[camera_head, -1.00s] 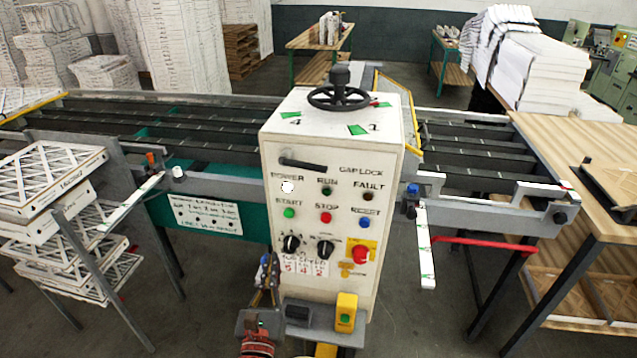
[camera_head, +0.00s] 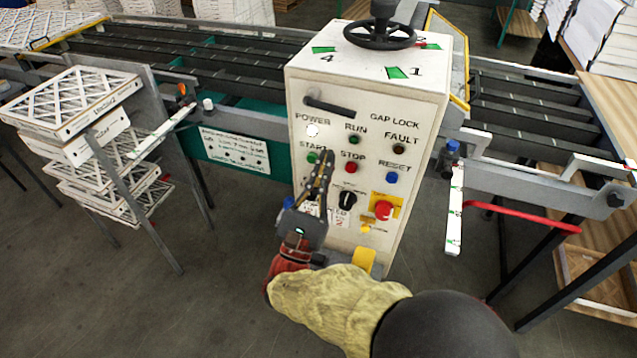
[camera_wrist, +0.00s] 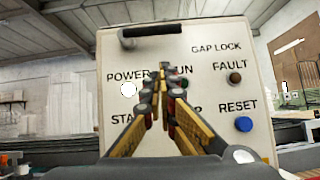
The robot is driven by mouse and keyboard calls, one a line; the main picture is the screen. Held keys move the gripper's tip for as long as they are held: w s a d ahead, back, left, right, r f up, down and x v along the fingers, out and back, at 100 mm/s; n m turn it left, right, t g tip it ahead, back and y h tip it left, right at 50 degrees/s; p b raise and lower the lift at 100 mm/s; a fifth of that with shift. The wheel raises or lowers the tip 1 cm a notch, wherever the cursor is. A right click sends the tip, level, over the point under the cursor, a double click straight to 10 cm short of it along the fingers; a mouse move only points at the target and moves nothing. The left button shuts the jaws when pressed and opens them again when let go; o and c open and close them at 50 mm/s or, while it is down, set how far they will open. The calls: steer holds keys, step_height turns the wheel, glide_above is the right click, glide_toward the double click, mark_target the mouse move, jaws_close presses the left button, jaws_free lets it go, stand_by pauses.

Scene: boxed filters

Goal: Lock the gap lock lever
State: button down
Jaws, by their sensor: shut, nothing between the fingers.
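The gap lock lever (camera_head: 330,107) is a black bar at the upper left of the white control box's front (camera_head: 436,150), left of the words GAP LOCK. In the head view it lies nearly level, tilted slightly down to the right. In the wrist view the lever (camera_wrist: 155,31) is at the top, above the fingertips. My gripper (camera_head: 328,154) is shut and empty in front of the panel, below the lever, by the START and RUN labels. In the wrist view its fingertips (camera_wrist: 163,76) meet between POWER and RUN. They hide part of RUN, START and STOP.
A red stop button (camera_head: 383,210) on a yellow plate sits low on the panel. A black handwheel (camera_head: 380,34) tops the box. Stacked filters (camera_head: 85,100) stand at left. A red bar (camera_head: 520,218) juts out at right. The space around the lever is clear.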

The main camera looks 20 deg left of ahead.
steer(key=r, duration=0.1)
steer(key=w+r, duration=0.1)
steer(key=r, duration=0.1)
steer(key=w+r+b, duration=0.1)
steer(key=r, duration=0.1)
steer(key=shift+w+d+r, duration=0.25)
steer(key=shift+d, duration=0.05)
steer(key=shift+d+r+p, duration=0.15)
steer(key=shift+r+p, duration=0.5)
steer(key=s+f, duration=0.8)
steer(key=f, duration=0.2)
steer(key=shift+s+a, duration=0.15)
steer(key=shift+a, duration=0.25)
